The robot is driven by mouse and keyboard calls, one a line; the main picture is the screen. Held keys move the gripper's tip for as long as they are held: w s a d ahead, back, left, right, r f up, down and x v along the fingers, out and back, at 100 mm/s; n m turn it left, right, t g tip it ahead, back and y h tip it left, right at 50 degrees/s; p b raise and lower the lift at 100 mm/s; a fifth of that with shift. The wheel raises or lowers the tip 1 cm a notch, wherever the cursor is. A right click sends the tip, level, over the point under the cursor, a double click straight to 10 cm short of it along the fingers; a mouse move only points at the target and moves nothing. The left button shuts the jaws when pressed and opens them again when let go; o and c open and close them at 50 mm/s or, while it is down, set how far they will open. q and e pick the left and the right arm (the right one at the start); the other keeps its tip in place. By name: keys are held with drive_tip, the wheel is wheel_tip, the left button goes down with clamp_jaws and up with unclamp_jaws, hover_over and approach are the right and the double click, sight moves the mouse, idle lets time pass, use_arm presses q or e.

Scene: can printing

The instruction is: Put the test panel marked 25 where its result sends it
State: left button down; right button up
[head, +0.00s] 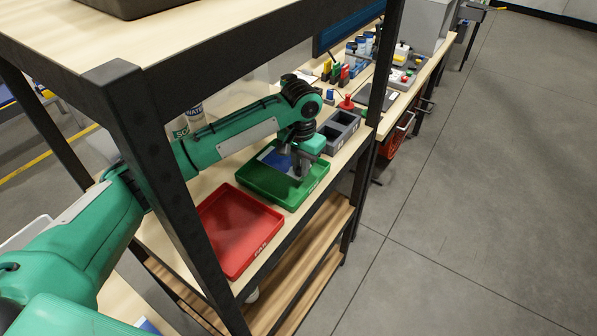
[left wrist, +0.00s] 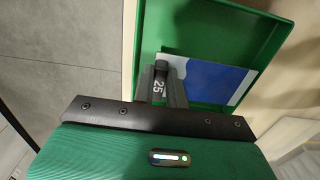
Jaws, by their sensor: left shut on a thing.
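The test panel, white with a blue area, is inside the green tray (head: 259,187) on the shelf. It shows in the head view (head: 269,155) and in the left wrist view (left wrist: 211,82), where a tag reading 25 (left wrist: 158,87) sits at its edge between my fingers. My left gripper (head: 299,172) reaches down into the green tray and is shut on the panel's edge. I cannot tell whether the panel touches the tray floor. A red tray (head: 238,228) beside the green one is empty. Its front label is too small to read surely. My right gripper is not in view.
A grey divided bin (head: 338,130) stands just beyond the green tray. Dark shelf posts (head: 160,180) and an upper board frame the shelf around my left arm. Bottles stand behind the arm. A bench with several small coloured items (head: 350,75) lies farther back.

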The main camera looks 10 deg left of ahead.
use_arm(q)
wheel_tip(320, 180, down, 4)
drive_tip(key=shift+r+p, duration=0.2)
drive_tip(key=shift+p, duration=0.45)
drive_tip(key=shift+f, duration=0.2)
drive_tip(key=c, duration=1.4)
unclamp_jaws()
drive_tip(key=shift+f, duration=0.1)
wheel_tip(320, 180, up, 12)
drive_tip(key=b, duration=0.4)
drive_tip(key=shift+f, duration=0.25)
drive_tip(key=shift+r, duration=0.4)
drive_tip(key=shift+s+f, duration=0.1)
drive_tip(key=shift+f, duration=0.05)
